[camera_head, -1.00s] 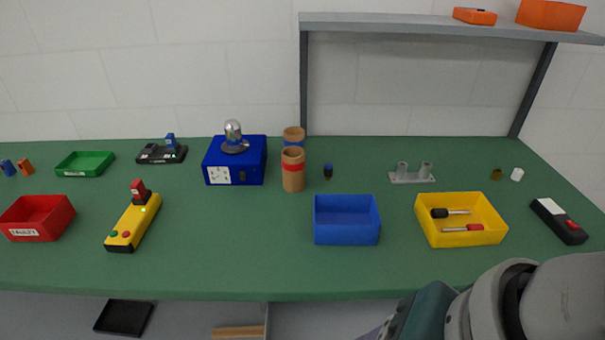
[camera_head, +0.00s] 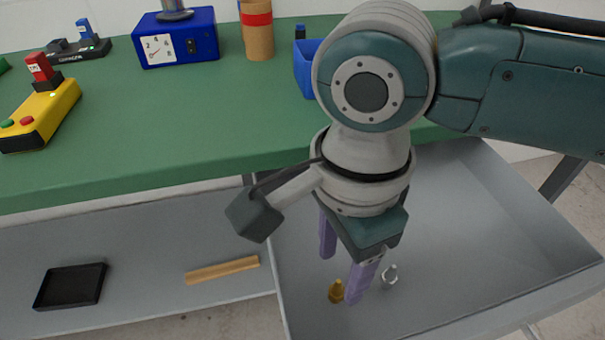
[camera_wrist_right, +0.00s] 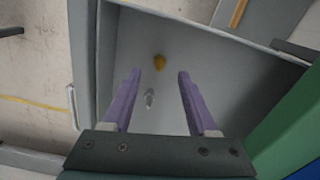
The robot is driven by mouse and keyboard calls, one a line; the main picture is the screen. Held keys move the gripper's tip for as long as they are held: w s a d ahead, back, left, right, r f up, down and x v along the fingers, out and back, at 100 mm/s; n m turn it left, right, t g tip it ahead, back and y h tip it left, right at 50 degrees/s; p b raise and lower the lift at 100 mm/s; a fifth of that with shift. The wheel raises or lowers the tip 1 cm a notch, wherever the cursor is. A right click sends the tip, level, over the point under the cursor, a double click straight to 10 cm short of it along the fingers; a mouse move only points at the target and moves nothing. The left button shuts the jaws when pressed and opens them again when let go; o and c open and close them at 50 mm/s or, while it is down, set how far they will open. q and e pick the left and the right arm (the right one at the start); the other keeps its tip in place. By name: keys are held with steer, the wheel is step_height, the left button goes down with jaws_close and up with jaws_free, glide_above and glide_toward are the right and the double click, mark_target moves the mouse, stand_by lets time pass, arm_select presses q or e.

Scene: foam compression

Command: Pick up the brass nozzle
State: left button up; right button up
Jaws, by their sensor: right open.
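The brass nozzle (camera_head: 336,291) is in the open grey drawer (camera_head: 470,230) under the green table. A silver nozzle-like piece (camera_head: 390,276) is close to its right. My right gripper (camera_head: 343,277) is open, its purple fingers pointing down over the drawer. In the wrist view the brass nozzle (camera_wrist_right: 160,62) lies ahead of the fingertips of the gripper (camera_wrist_right: 157,75), and the silver piece (camera_wrist_right: 149,98) shows between the fingers. The gripper touches neither, as far as I can see. My left gripper is not in view.
The green table edge (camera_head: 130,190) is beside the drawer. The drawer walls surround both pieces. A lower shelf to the left holds a black tray (camera_head: 70,286) and a wooden strip (camera_head: 222,269). A blue bin (camera_head: 304,70) is partly hidden behind my arm.

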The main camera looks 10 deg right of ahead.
mark_target(338, 282)
step_height(338, 282, down, 6)
steer(key=shift+r+b, duration=0.1)
steer(key=shift+b, duration=0.9)
jaws_close()
